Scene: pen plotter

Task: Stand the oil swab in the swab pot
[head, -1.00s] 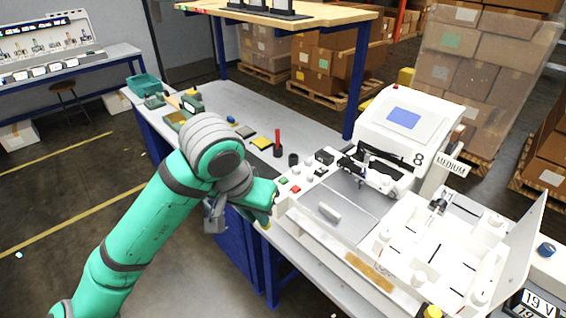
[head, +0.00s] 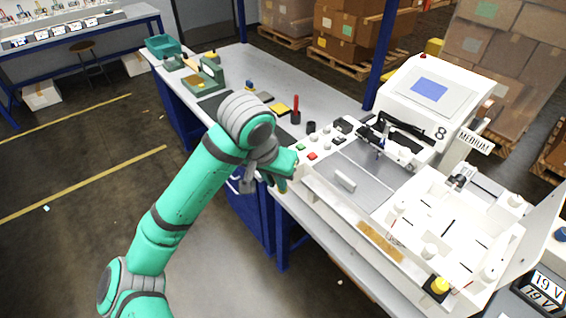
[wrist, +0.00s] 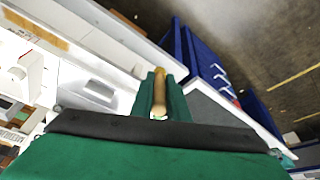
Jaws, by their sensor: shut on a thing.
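My gripper (head: 282,184) hangs at the bench's front edge, left of the white plotter, in the head view. In the wrist view its green fingers (wrist: 160,92) are shut on a slim tan, wood-coloured piece, which I take for the oil swab (wrist: 158,98). The swab points away from the palm; its far end is not clear. A small dark open cup (head: 311,127) on the bench behind the plotter's buttons looks like the swab pot. It stands apart from my gripper.
A red stick stands in a black holder (head: 296,117) beside the cup. The white plotter (head: 415,110) with its raised lid fills the right. Yellow and dark pads (head: 279,109) lie left of the holder. A green fixture (head: 206,77) and teal bin (head: 162,46) stand farther left.

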